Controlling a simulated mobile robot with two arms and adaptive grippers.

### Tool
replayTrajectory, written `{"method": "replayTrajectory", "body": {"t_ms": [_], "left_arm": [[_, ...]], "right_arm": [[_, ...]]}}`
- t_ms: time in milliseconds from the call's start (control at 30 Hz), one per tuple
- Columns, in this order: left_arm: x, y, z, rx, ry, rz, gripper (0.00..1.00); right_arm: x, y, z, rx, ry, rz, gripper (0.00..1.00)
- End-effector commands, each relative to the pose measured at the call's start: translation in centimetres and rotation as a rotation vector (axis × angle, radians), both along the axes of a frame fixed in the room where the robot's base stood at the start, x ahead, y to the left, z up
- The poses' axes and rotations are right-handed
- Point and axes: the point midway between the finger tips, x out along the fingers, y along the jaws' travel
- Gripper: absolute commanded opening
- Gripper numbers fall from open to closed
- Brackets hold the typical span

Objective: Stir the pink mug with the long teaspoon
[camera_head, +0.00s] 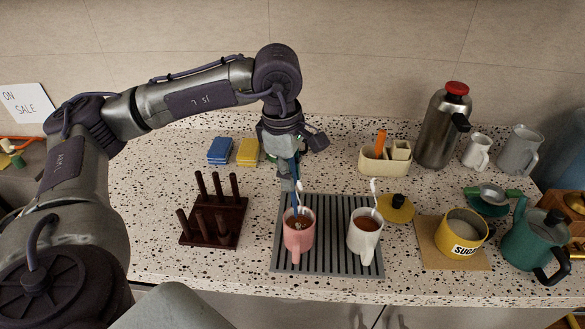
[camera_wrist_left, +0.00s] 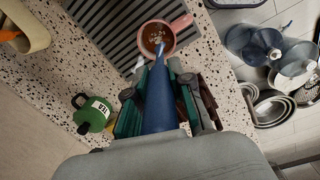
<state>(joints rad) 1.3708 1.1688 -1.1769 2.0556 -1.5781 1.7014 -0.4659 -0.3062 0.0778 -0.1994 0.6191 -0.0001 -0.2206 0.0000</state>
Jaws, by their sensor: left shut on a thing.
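The pink mug (camera_head: 299,236), holding brown liquid, stands upright on a grey ribbed mat (camera_head: 333,262). It also shows in the wrist view (camera_wrist_left: 180,24). My left gripper (camera_head: 288,178) is above the mug, pointing down, shut on the blue handle of the long teaspoon (camera_head: 295,200). In the wrist view the blue handle (camera_wrist_left: 160,100) runs between the fingers (camera_wrist_left: 160,90) and the spoon's lower end reaches into the mug's liquid. The spoon's bowl is hidden. A thin white piece stands at the pink mug's back rim; I cannot tell what it is. My right gripper is not in view.
A white mug (camera_head: 362,240) with a white stick stands just right of the pink one. A dark peg rack (camera_head: 212,222) is left of the mat. A sugar pot (camera_head: 458,238), green pot (camera_head: 533,246) and flask (camera_head: 442,130) stand to the right. The counter's front left is clear.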

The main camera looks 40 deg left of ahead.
Motion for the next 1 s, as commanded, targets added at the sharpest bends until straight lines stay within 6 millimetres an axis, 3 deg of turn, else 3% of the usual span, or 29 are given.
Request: {"method": "replayTrajectory", "body": {"t_ms": [33, 700, 1000], "left_arm": [[0.1, -0.1, -1.2, -0.001, 0.000, -0.001, 0.02], [0.7, -0.4, -7.8, 0.000, 0.000, -0.001, 0.02], [0.9, -0.5, -9.1, 0.000, -0.001, -0.001, 0.02]], "right_arm": [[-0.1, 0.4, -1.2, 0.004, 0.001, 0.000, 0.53], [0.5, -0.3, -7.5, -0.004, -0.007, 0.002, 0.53], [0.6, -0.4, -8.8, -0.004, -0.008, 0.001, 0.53]]}}
